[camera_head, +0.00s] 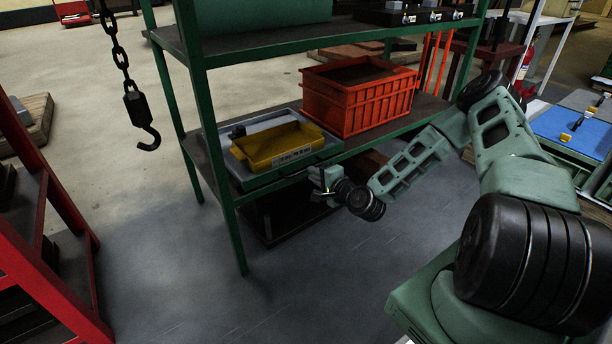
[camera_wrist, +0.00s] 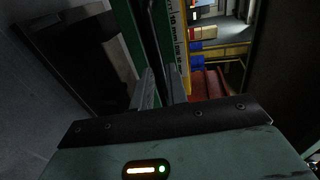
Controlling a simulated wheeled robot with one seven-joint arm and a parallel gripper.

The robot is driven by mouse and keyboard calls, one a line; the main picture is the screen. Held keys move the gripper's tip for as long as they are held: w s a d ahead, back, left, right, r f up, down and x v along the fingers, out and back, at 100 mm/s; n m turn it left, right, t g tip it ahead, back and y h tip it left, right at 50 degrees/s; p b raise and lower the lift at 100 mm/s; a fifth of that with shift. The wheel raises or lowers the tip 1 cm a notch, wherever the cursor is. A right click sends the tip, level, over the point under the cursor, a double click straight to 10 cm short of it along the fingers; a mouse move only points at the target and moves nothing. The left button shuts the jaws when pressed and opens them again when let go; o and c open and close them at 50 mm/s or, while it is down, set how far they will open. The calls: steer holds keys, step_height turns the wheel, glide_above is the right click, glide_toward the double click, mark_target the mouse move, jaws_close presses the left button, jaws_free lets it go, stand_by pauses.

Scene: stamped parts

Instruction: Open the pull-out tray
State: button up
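The pull-out tray (camera_head: 237,172) is a shallow grey tray with a dark green front, on the middle level of the green shelf. A yellow bin (camera_head: 270,150) with a white label sits in it. My gripper (camera_head: 322,183) is at the tray's front right corner, close to its front edge. In the wrist view my two fingers (camera_wrist: 162,88) stand apart with a narrow gap. A thin dark edge and a green face run up from between them, and the labelled bin side (camera_wrist: 178,30) shows beyond. I cannot tell whether the fingers touch the tray or its handle.
An orange crate (camera_head: 358,100) stands on the shelf right of the tray. A green shelf post (camera_head: 228,215) rises at the left front. The floor before the shelf is clear.

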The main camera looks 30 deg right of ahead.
steer(key=w, duration=0.1)
steer(key=w+b, duration=0.1)
steer(key=w, duration=0.1)
steer(key=w+f, duration=0.1)
steer(key=w, duration=0.1)
steer(key=shift+a, duration=0.1)
jaws_close()
steer(key=shift+s, duration=0.1)
